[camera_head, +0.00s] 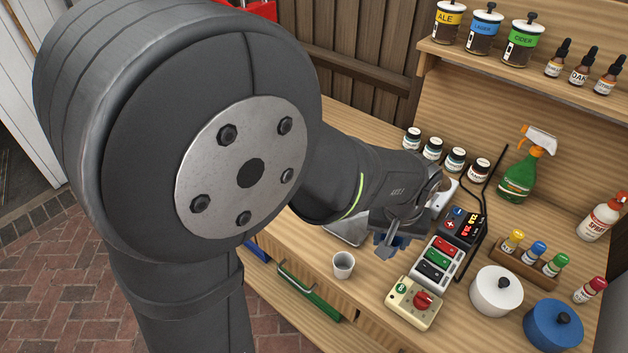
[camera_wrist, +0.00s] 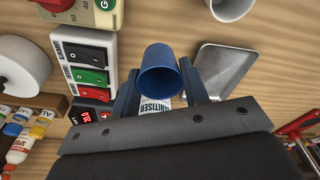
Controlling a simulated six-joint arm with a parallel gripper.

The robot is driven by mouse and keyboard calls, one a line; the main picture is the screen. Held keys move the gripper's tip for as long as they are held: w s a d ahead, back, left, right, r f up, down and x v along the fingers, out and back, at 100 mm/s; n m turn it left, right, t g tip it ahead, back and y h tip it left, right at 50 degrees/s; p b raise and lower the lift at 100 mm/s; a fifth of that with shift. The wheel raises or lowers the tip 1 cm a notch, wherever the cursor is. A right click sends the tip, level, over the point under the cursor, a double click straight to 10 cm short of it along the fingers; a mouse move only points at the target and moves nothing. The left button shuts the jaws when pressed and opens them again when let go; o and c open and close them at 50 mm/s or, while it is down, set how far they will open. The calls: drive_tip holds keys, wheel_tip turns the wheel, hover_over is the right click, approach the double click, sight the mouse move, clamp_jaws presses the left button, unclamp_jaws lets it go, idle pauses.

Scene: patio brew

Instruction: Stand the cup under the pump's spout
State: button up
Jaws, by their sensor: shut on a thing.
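My gripper (camera_wrist: 159,70) is shut on a small blue cup (camera_wrist: 160,82), one finger on each side of it. In the head view my gripper (camera_head: 390,243) is by the control boxes, largely hidden by my own arm; a little dark blue shows there. Just behind the cup in the wrist view is a white label reading SANITISER (camera_wrist: 156,104), partly covered by the cup and gripper. A white part (camera_head: 442,195) shows beside my wrist in the head view; I cannot tell if it belongs to the pump. No spout is clearly visible.
A white cup (camera_head: 343,266) stands near the bench's front edge. A metal tray (camera_wrist: 222,78) lies beside the gripper. A switch box (camera_head: 437,261), a dial box (camera_head: 414,303), a display (camera_head: 461,226) and a white lidded pot (camera_head: 495,292) crowd the right side.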

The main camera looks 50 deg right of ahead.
drive_tip(key=shift+w+d+f, duration=0.45)
drive_tip(key=shift+w+f, duration=0.15)
drive_tip(key=shift+w, duration=0.25)
drive_tip(key=shift+f, duration=2)
drive_tip(key=shift+f, duration=0.2)
drive_tip(key=o, duration=0.9)
drive_tip(key=shift+o, duration=0.2)
drive_tip(key=shift+r, duration=0.1)
wheel_tip(320, 180, up, 12)
drive_tip(key=a, duration=0.1)
drive_tip(key=shift+s, duration=0.3)
drive_tip(key=shift+a, duration=0.1)
